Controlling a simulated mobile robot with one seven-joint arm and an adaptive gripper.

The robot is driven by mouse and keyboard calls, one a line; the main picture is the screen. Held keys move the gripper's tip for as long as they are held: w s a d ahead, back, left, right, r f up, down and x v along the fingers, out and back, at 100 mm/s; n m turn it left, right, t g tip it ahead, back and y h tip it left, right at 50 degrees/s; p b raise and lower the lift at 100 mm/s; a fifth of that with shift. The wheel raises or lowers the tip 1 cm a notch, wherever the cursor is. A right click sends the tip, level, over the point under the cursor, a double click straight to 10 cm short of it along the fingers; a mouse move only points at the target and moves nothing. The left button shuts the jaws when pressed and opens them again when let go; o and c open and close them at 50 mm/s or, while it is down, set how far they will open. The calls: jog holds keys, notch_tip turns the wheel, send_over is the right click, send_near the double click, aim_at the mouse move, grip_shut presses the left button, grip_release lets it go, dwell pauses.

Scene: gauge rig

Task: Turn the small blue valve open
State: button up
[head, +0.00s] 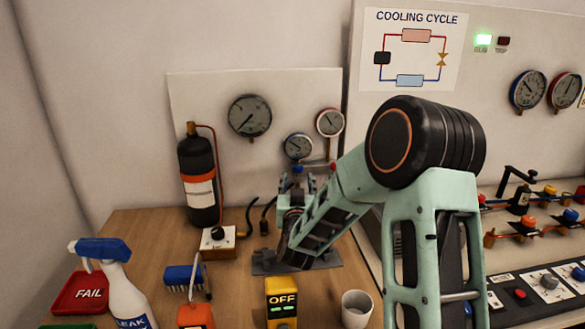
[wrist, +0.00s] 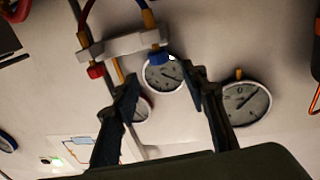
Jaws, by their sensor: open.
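The small blue valve (wrist: 158,56) is a blue knob on a pale manifold bar (wrist: 125,45) in the wrist view, which looks turned over. A small red knob (wrist: 96,71) sits on the same bar to its left. My gripper (wrist: 163,80) is open and empty, its dark fingers spread. The blue knob shows just beyond the fingertips, nearer the right one; I cannot tell the remaining distance. In the head view the blue knob (head: 297,169) shows above my gripper (head: 297,185), below the small gauges; my arm hides part of the manifold.
A large gauge (head: 249,116), a blue-rimmed gauge (head: 298,146) and a red-rimmed gauge (head: 330,122) stand close behind. A black bottle (head: 200,180), spray bottle (head: 120,290), brush (head: 185,276), yellow OFF box (head: 282,300) and white cup (head: 356,308) stand on the wooden bench (head: 140,230).

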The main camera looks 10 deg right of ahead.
aim_at(298, 169)
jog(key=shift+w+d+p, duration=0.1)
jog(key=shift+w+d, duration=0.1)
jog(key=shift+w, duration=1)
jog(key=shift+w+d+p, duration=0.15)
jog(key=shift+w+d, duration=0.05)
jog(key=shift+w, duration=0.95)
jog(key=shift+w+d+p, duration=0.1)
jog(key=shift+w+d, duration=0.1)
jog(key=shift+w, duration=1)
jog(key=shift+c, duration=0.5)
grip_shut()
